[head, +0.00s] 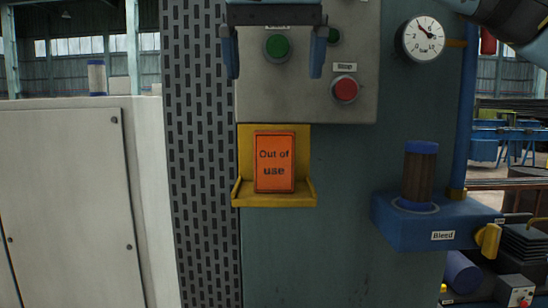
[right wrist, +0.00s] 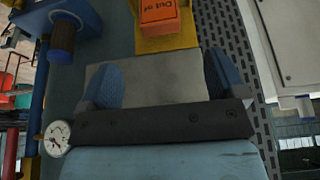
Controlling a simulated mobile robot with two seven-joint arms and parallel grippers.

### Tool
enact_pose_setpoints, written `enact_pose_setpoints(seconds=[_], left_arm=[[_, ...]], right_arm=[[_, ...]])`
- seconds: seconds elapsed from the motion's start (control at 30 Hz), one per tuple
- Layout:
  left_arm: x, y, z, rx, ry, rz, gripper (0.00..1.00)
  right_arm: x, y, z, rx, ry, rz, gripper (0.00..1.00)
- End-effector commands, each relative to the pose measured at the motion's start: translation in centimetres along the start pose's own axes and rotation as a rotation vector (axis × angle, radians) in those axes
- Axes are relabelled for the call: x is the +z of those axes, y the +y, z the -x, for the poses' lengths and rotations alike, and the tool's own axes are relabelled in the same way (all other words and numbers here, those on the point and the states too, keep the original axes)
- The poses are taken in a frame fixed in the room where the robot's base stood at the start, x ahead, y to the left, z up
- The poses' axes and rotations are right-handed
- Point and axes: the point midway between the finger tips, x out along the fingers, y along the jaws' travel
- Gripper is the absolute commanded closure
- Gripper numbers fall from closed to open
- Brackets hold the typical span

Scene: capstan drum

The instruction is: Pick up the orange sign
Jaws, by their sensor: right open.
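The orange sign (head: 274,162), lettered "Out of use", stands upright in a yellow holder (head: 306,193) fixed to the machine front. My right gripper (head: 274,74) is open and empty. In the head view it hangs above the sign, in front of the grey button panel, fingers pointing down and set wider apart than the sign. In the right wrist view, the sign (right wrist: 166,14) and holder (right wrist: 165,44) lie beyond the open fingers (right wrist: 162,62), partly cut off by the top edge. My left gripper is not in view.
The panel has a green button (head: 277,46) and a red Stop button (head: 345,89). A pressure gauge (head: 423,39) and a blue Bleed block (head: 440,222) with a brown and blue cylinder (head: 418,173) stand to the right. A perforated strip (head: 203,150) runs down the left. The space below the holder is clear.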

Motion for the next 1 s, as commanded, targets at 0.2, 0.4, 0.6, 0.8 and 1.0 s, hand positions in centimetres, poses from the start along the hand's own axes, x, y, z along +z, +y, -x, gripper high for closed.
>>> enact_pose_setpoints(seconds=[0.2, 0.4, 0.6, 0.8, 1.0], left_arm=[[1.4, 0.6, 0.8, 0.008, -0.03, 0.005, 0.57], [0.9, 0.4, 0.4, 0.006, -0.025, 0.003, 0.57], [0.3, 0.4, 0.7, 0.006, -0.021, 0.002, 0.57], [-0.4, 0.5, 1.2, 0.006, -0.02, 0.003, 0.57], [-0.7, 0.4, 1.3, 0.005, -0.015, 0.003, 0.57]], right_arm=[[-0.1, 0.1, -4.5, 0.0, -0.005, 0.0, 0.11], [0.0, 0.0, -6.4, -0.002, -0.003, -0.001, 0.11], [-0.1, 0.0, -7.7, -0.001, -0.005, -0.001, 0.11], [-0.3, 0.0, -10.7, -0.002, -0.005, -0.001, 0.11], [-0.2, -0.1, -11.8, -0.003, -0.004, -0.001, 0.11]])
